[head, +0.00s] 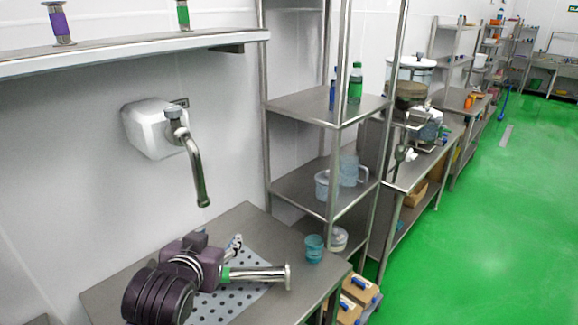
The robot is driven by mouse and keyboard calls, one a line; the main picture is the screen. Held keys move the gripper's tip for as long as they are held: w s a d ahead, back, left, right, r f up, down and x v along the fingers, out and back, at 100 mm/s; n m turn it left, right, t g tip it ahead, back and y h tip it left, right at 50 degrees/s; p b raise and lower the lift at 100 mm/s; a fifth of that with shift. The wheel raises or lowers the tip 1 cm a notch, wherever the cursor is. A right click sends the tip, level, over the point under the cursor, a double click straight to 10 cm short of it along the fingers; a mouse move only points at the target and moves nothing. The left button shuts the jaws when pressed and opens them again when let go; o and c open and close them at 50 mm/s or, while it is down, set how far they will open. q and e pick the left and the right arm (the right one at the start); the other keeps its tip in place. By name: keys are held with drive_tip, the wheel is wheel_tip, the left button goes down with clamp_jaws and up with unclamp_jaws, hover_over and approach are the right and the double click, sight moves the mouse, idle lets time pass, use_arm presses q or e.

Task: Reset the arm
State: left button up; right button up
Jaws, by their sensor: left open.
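My left arm comes in dark purple at the bottom left, over the steel table (110,290). My left gripper (231,259) is open, its jaws close to the near end of a steel flanged tube with a green band (262,273). The tube lies on its side on or just above a dotted mat (240,300); I cannot tell whether the gripper touches it. My right gripper is not in view.
A wall shelf (130,50) holds two similar tubes. A steel rack (330,110) stands right; green floor (480,220) is open beyond.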

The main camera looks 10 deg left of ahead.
use_arm(q)
drive_tip(key=s+d+f+m+g+h, duration=0.1)
drive_tip(key=s+d+f+g, duration=0.3)
drive_tip(key=s+f, duration=0.95)
drive_tip(key=s+d+f+m+g+h, duration=0.15)
drive_tip(key=s+f+g, duration=0.35)
drive_tip(key=s+f, duration=0.85)
wheel_tip(320, 180, down, 32)
drive_tip(key=s+f+g+b, duration=0.1)
drive_tip(key=s+b, duration=0.1)
drive_tip(key=b, duration=0.5)
drive_tip(key=s+a+f+g+b, duration=0.1)
drive_tip(key=s+f+b, duration=0.3)
drive_tip(key=s+f, duration=1.2)
wheel_tip(320, 180, down, 4)
drive_tip(key=shift+a+g, duration=0.3)
drive_tip(key=shift+a, duration=0.5)
drive_tip(key=shift+s+m, duration=0.1)
drive_tip(key=shift+m, duration=0.15)
